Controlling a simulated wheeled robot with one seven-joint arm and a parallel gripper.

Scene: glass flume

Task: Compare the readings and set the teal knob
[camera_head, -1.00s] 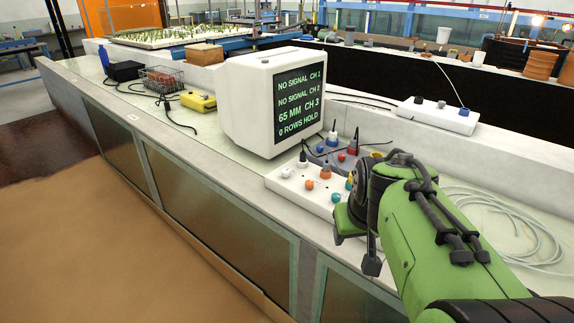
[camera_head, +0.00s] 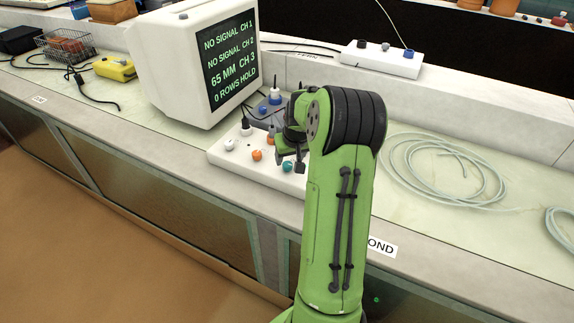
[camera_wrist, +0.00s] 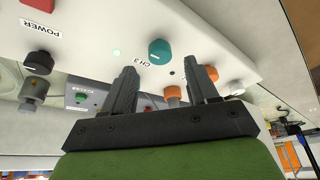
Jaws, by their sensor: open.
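The white monitor (camera_head: 165,60) reads NO SIGNAL CH 1, NO SIGNAL CH 2, 65 MM CH 3, 0 ROWS HOLD on its screen (camera_head: 231,55). The teal knob (camera_head: 287,166) is on the front of the white panel (camera_head: 222,158), partly behind my arm. In the wrist view the teal knob (camera_wrist: 160,51) is beside the label CH 3, just beyond the fingertips. My gripper (camera_wrist: 165,72) is open and empty, with a finger to each side below the knob. In the head view my gripper (camera_head: 290,152) is close over the panel, mostly hidden by my wrist.
A grey box (camera_head: 262,110) with a blue knob stands behind. Coiled tubing (camera_head: 445,170) lies right. A white box (camera_head: 380,58) stands behind.

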